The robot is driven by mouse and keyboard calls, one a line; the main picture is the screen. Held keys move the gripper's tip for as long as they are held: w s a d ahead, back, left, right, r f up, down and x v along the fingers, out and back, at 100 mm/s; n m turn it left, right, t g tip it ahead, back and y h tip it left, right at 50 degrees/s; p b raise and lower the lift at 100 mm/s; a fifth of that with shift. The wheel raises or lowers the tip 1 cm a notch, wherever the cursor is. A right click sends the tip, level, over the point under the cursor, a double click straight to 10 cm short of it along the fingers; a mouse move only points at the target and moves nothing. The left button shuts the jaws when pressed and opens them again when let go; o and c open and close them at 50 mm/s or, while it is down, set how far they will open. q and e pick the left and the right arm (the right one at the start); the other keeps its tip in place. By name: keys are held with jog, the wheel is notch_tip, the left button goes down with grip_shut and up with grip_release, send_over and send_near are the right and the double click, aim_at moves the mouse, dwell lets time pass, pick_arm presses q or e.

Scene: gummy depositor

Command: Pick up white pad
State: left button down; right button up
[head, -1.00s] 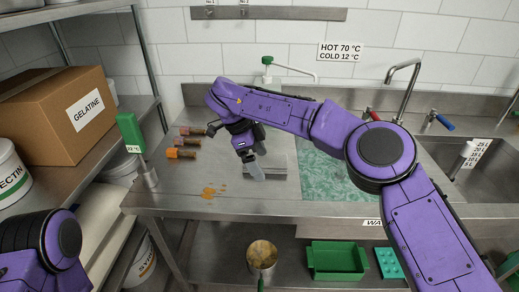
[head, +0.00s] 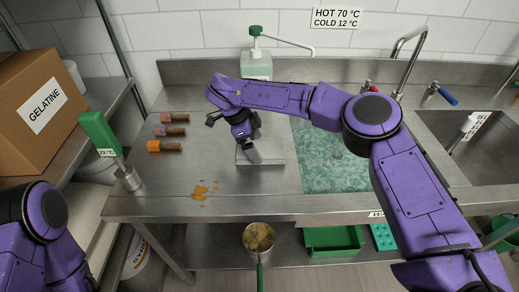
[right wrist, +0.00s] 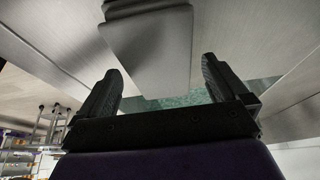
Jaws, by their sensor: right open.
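In the right wrist view, the pale pad (right wrist: 152,50) shows beyond and between the spread fingers of my right gripper (right wrist: 160,80), with nothing held. Whether the fingers touch it I cannot tell. My left arm shows at lower left, but its gripper is out of view.
A green-handled thermometer (head: 100,135) stands at the counter's left edge. A pump bottle (head: 256,65) stands behind my right arm.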

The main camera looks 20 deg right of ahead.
jog(key=shift+d+f, duration=0.3)
jog(key=shift+f, duration=0.3)
jog(key=shift+s+d+f, duration=0.15)
jog(key=shift+f, duration=0.05)
jog(key=shift+s, duration=0.1)
jog(key=shift+s+r, duration=0.1)
pick_arm(q)
jog(key=shift+s+r, duration=0.1)
jog(key=shift+r, duration=0.15)
pick_arm(e)
jog(key=c, duration=0.9)
